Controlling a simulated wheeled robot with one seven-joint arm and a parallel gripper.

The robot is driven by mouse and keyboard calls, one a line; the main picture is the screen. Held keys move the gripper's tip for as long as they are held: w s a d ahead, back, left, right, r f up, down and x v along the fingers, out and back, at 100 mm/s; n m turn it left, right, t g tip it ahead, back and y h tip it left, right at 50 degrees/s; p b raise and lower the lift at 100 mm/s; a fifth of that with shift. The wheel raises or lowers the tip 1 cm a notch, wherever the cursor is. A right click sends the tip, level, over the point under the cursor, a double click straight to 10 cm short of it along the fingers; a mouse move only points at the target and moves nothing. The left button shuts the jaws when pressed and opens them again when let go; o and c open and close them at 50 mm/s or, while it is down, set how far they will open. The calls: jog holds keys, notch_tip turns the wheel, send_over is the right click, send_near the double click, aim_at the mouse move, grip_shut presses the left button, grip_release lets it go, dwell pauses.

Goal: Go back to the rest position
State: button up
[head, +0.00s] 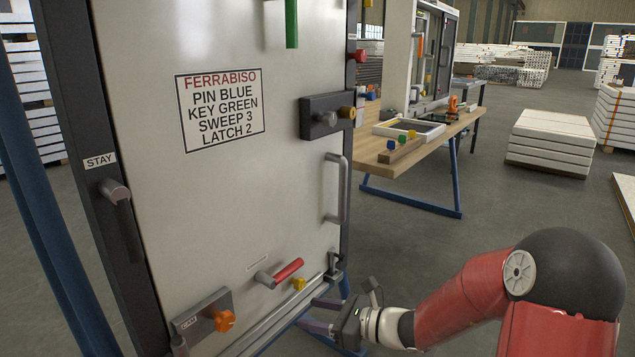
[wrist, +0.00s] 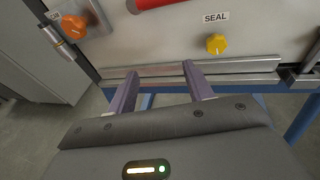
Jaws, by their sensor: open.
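My gripper (head: 312,314) is low at the bottom right of the white door panel (head: 230,190). In the wrist view my gripper (wrist: 160,70) has its two purple fingers spread apart with nothing between them. The fingertips are at the metal rail (wrist: 235,80) along the panel's lower edge; I cannot tell whether they touch it. A yellow knob (wrist: 216,43) under the SEAL label is just beyond, to the right of the fingers. An orange knob (wrist: 74,25) is at the upper left. My red arm reaches in from the right in the head view.
The panel carries a red-gripped lever (head: 288,271), a grey pull handle (head: 337,190), a dark lock block (head: 325,116) and a STAY handle (head: 115,190). Blue stand legs (head: 62,230) are at the left. A wooden workbench (head: 385,163) stands behind. Open floor lies right of the panel.

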jog(key=s+r+n+g+h, duration=0.3)
jog(key=s+n+g+h, duration=0.25)
jog(key=s+n, duration=0.8)
jog(key=s+d+r+n+t+h, duration=0.2)
jog(key=s+d+r+n+h, duration=0.1)
jog(key=d, duration=0.4)
jog(key=s+d+r+n+t+h, duration=0.2)
jog(key=s+d+r+n+h, duration=0.1)
jog(key=s+d+n+h, duration=0.3)
jog(key=shift+s+d+r, duration=0.25)
jog(key=shift+s+d, duration=0.7)
jog(key=shift+d, duration=0.1)
jog(key=shift+n+t, duration=0.25)
